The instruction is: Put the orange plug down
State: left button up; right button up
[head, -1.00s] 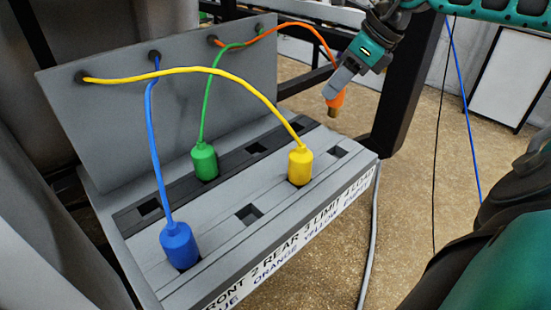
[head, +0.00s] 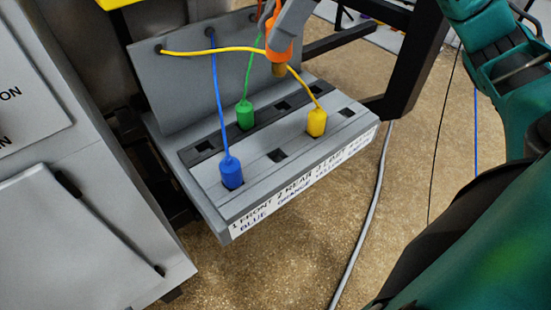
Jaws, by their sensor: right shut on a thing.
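The orange plug (head: 279,50) hangs in the air above the grey socket panel (head: 226,206), with its brownish tip pointing down. My right gripper (head: 282,36) is shut on it at the top of the head view; only its grey finger end shows. The plug is in front of the upright back plate, and the yellow cable runs close by its tip. The blue plug (head: 231,172), green plug (head: 245,115) and yellow plug (head: 316,122) stand in sockets. An empty front-row socket (head: 277,156) lies between blue and yellow. My left gripper is not in view.
Other empty sockets show, including one at the right of the front row (head: 347,113). The front label (head: 300,178) reads blue, orange, yellow. A dark frame post (head: 415,65) stands right of the panel. A grey cabinet (head: 80,240) is at left.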

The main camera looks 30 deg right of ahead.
jog(key=shift+s+a, duration=0.1)
jog(key=shift+a, duration=0.1)
jog(key=shift+f+b, duration=1.7)
jog(key=shift+f, duration=8.1)
jog(key=shift+f+b, duration=0.35)
jog(key=shift+b, duration=0.05)
jog(key=o, duration=0.6)
jog(key=shift+c, duration=0.2)
jog(key=o, duration=0.5)
jog(key=shift+c, duration=0.2)
